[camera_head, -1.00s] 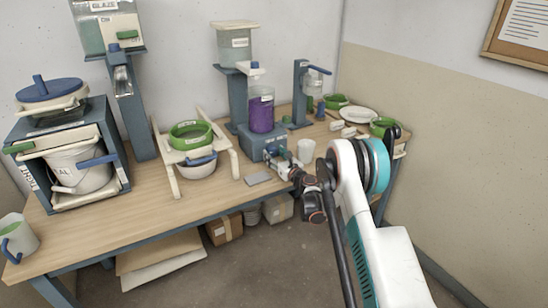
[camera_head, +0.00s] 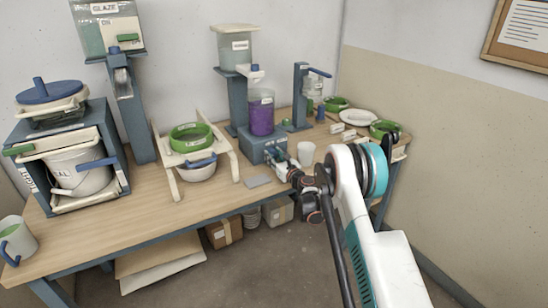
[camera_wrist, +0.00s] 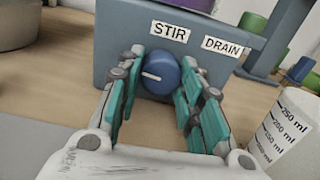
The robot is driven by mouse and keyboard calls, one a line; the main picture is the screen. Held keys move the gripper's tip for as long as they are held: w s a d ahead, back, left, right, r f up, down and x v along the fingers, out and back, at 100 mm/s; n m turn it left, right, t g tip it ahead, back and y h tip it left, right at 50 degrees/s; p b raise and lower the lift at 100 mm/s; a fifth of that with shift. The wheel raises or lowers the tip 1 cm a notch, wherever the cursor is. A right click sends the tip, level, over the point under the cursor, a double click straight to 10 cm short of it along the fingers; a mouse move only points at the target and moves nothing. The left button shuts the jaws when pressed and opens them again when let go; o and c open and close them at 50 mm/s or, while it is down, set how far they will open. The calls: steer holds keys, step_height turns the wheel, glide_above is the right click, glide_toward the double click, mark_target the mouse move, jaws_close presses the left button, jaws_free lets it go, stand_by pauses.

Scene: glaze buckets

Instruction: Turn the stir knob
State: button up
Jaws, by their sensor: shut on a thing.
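The stir knob (camera_wrist: 160,74) is a round blue knob with a white pointer line, on the front of a blue-grey base (camera_wrist: 115,45) under a STIR label (camera_wrist: 170,34). The pointer lies nearly level, toward the left. My gripper (camera_wrist: 165,78) faces the knob with its teal-padded fingers on both sides of it, shut on it. In the head view my gripper (camera_head: 278,160) reaches the front of the same base, and hides the knob. A clear container with purple glaze (camera_head: 261,118) stands on the base.
A DRAIN label (camera_wrist: 226,46) is right of STIR. A white measuring cup (camera_wrist: 281,130) stands close on the right, also in the head view (camera_head: 306,153). A grey flat piece (camera_head: 258,181) lies left of my gripper.

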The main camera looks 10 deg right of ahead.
steer(key=n, duration=0.7)
steer(key=shift+d+n, duration=0.1)
steer(key=shift+n, duration=0.2)
steer(key=n, duration=0.4)
steer(key=shift+n, duration=1.8)
steer(key=o, duration=1.1)
steer(key=shift+c, duration=0.2)
